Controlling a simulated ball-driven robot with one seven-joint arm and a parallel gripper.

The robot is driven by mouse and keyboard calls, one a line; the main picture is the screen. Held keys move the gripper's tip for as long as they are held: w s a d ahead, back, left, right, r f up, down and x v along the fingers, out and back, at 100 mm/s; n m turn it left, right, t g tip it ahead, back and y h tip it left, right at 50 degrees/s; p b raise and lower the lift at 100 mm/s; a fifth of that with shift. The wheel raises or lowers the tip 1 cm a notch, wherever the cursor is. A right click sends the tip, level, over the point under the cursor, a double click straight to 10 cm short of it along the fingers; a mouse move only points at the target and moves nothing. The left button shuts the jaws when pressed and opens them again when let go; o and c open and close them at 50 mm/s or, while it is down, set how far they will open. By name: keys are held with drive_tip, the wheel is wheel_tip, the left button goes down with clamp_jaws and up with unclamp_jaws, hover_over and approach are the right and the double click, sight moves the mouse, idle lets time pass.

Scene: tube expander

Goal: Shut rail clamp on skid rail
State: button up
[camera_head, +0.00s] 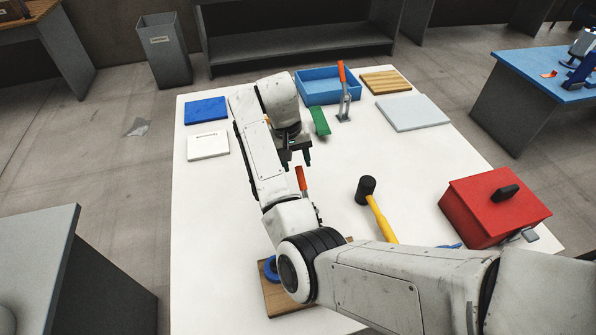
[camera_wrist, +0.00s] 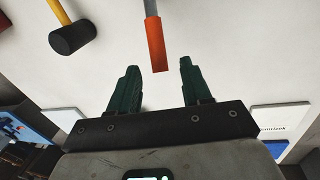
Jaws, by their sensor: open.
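An orange-handled tool, likely a clamp (camera_head: 301,178), shows just below my gripper (camera_head: 297,163) in the head view; my arm hides most of its lower part. In the wrist view its orange handle (camera_wrist: 156,50) points toward my open green fingers (camera_wrist: 158,66), its tip between the fingertips. No finger appears to touch it. A second orange-handled clamp (camera_head: 343,95) stands upright near the back of the table. I cannot tell which one is the rail clamp, and no skid rail is clearly visible.
A yellow-handled mallet (camera_head: 376,208) lies right of the nearer orange handle. A wooden board (camera_head: 278,298) with a blue ring is partly under my arm. A red box (camera_head: 485,210), blue tray (camera_head: 318,92) and green block (camera_head: 320,121) stand on the white table (camera_head: 205,240).

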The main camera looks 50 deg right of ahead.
sight(299, 169)
drive_tip(key=shift+s+d+f, duration=0.1)
drive_tip(key=shift+f, duration=0.75)
drive_tip(key=shift+s+d+f, duration=0.15)
drive_tip(key=shift+f, duration=0.65)
drive_tip(key=shift+s+d+f, duration=0.1)
drive_tip(key=shift+f, duration=0.75)
drive_tip(key=shift+c, duration=0.4)
clamp_jaws()
